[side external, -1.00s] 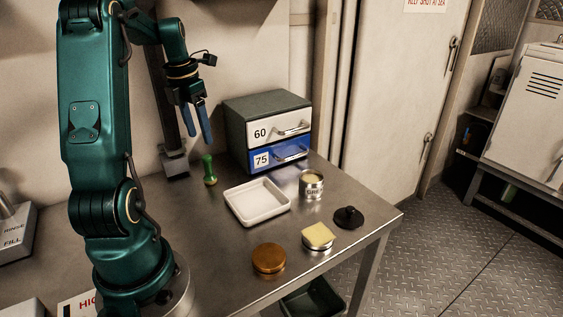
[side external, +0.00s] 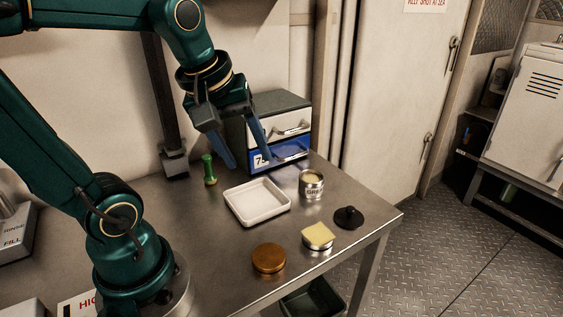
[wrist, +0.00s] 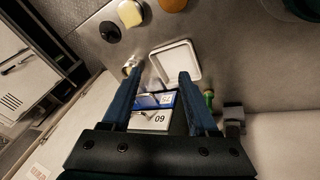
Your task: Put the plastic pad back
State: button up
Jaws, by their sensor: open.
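A pale yellow square pad (side external: 318,231) lies on top of a low round metal piece near the bench's front right; I cannot tell if it is the plastic one. It also shows at the top of the wrist view (wrist: 130,13). My gripper (side external: 248,162) is open and empty, fingers spread and pointing down, in front of the drawer box (side external: 240,130) as seen from the side and well away from the pad. In the wrist view, the gripper (wrist: 160,74) frames the drawers, and the white tray (wrist: 176,63) lies past its fingertips.
On the bench stand an empty white tray (side external: 257,203), an open tin (side external: 311,185) with pale contents, a black knobbed disc (side external: 348,218), a brown round disc (side external: 268,258) and a green-handled tool (side external: 209,170). Drawers marked 60 and 75 are shut. A dark bin (side external: 315,297) is below.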

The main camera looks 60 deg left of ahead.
jog(key=s+d+f+m+t+h, duration=0.1)
jog(key=s+d+m, duration=0.3)
jog(key=m, duration=0.7)
jog(key=shift+s+d+f+m, duration=0.25)
jog(key=shift+d+f+m, duration=0.15)
jog(key=shift+d+f, duration=0.5)
